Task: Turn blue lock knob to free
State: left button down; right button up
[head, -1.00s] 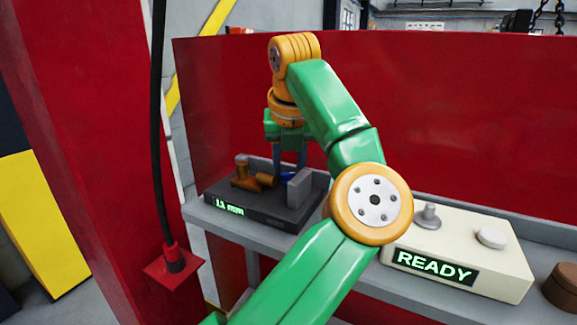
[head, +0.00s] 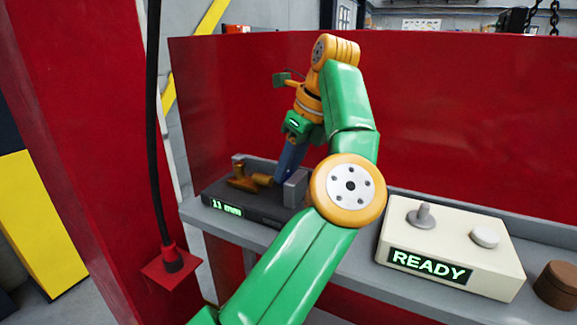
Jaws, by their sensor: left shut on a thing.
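The dark grey valve actuator unit (head: 250,212) sits at the left end of the grey shelf, with a lit green readout in mm on its front. On top are a brass-coloured part (head: 243,182) and a grey upright block (head: 296,190). My left gripper (head: 283,175) reaches down between them, tilted, its fingers shut at the blue lock knob's place. The fingers cover the knob, so its angle cannot be told. My right gripper is not in view.
A brown round part (head: 558,284) is at the far right. A red panel (head: 460,110) rises behind the shelf.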

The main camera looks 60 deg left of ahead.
pick_arm(q)
jog(key=shift+n+g, duration=0.4)
jog(key=shift+n, duration=0.6)
jog(key=shift+w+h, duration=0.1)
jog(key=shift+h, duration=0.2)
jog(key=c, duration=0.8)
grip_release()
jog(key=shift+a, duration=0.1)
